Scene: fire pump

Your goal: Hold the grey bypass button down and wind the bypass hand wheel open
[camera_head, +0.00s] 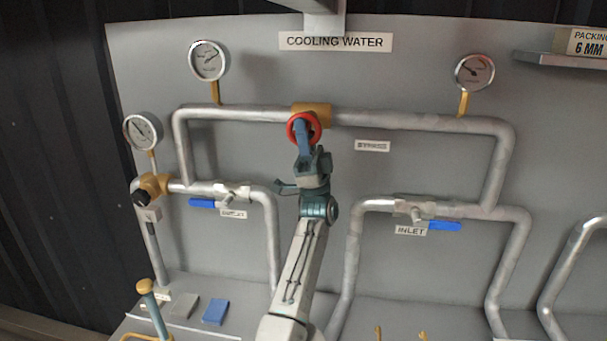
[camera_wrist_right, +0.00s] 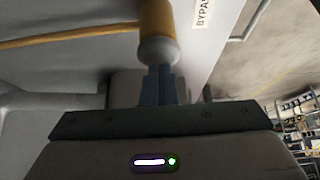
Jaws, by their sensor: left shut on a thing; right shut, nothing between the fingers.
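The red bypass hand wheel (camera_head: 291,129) sits on the front of a brass valve body (camera_head: 312,109) on the upper pipe. My left gripper (camera_head: 303,131) reaches up to it and is shut on the wheel, hiding part of its lower rim. In the right wrist view my right gripper (camera_wrist_right: 160,80) is shut and empty. Its fingertips meet a rounded grey end (camera_wrist_right: 158,50) of a yellow-brown cylinder (camera_wrist_right: 155,16), beside a label (camera_wrist_right: 203,14) of which "BYPAS" shows. I cannot tell whether this grey part is the button or is pressed in. The right gripper is not recognisable in the head view.
Blue-handled valves sit on the left pipe (camera_head: 202,203) and right pipe (camera_head: 445,226). Several gauges stand along the pipes. A yellow-topped lever (camera_head: 146,287), a grey block (camera_head: 184,306) and a blue block (camera_head: 215,312) are at lower left. A shelf (camera_head: 560,60) juts out at upper right.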

